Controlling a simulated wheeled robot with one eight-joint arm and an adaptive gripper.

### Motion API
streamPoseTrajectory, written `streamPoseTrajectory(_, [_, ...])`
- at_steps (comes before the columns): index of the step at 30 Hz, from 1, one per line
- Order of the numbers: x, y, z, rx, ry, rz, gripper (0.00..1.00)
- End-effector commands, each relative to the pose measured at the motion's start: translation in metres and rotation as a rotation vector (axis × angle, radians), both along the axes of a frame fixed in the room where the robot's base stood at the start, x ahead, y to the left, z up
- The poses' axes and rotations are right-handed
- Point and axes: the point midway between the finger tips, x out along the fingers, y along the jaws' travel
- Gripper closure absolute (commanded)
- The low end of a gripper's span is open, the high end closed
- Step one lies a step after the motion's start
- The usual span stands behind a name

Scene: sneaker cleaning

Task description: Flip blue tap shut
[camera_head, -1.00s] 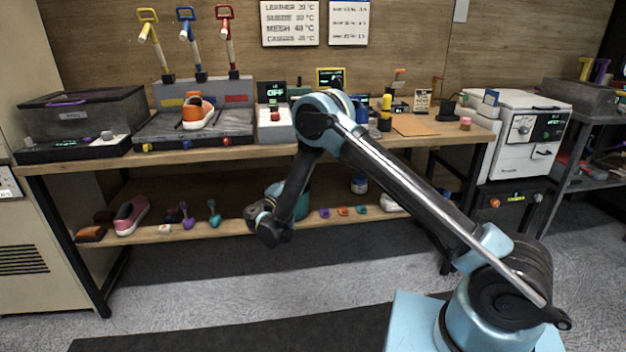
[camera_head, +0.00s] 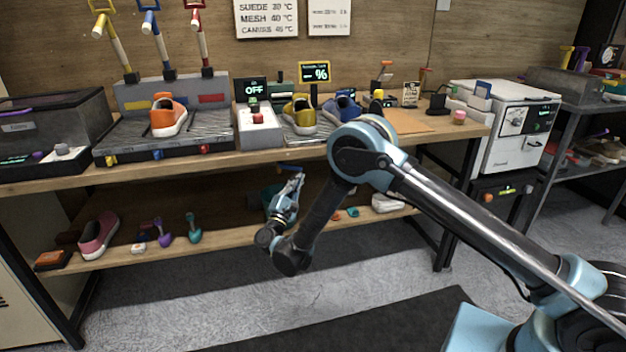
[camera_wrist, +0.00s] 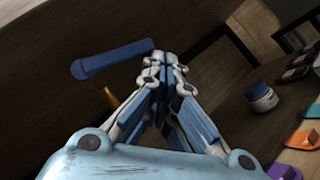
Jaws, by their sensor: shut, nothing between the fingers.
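A blue lever (camera_wrist: 112,59) shows in the wrist view, lying nearly level, with a brass-coloured piece (camera_wrist: 107,97) below it. I take it for the blue tap. In the head view, a small blue bar (camera_head: 290,168) shows under the bench's front edge, just above my gripper (camera_head: 298,178). My gripper is shut and empty and points upward. In the wrist view its fingertips (camera_wrist: 160,60) are at the lever's right end; I cannot tell whether they touch. A teal container (camera_head: 270,195) behind my gripper is mostly hidden.
The bench (camera_head: 230,165) overhangs a lower shelf (camera_head: 120,258) with a pink shoe (camera_head: 99,237) and small tools. Shoes and stations fill the bench top. The floor in front is clear.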

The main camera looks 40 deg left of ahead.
Motion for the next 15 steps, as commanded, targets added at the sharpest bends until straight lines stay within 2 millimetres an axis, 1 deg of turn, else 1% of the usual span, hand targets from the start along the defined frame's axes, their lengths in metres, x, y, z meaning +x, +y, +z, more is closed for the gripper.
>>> streamPoseTrajectory(1, [-0.006,0.003,0.003,0.001,0.002,0.009,1.00])
streamPoseTrajectory(2, [-0.006,0.003,0.003,0.001,0.003,0.010,1.00])
streamPoseTrajectory(9, [-0.004,0.002,0.001,0.001,0.003,0.007,1.00])
streamPoseTrajectory(11, [-0.004,0.002,-0.001,0.002,0.003,0.006,1.00])
streamPoseTrajectory(15, [-0.003,0.003,-0.013,0.001,0.003,0.004,1.00])
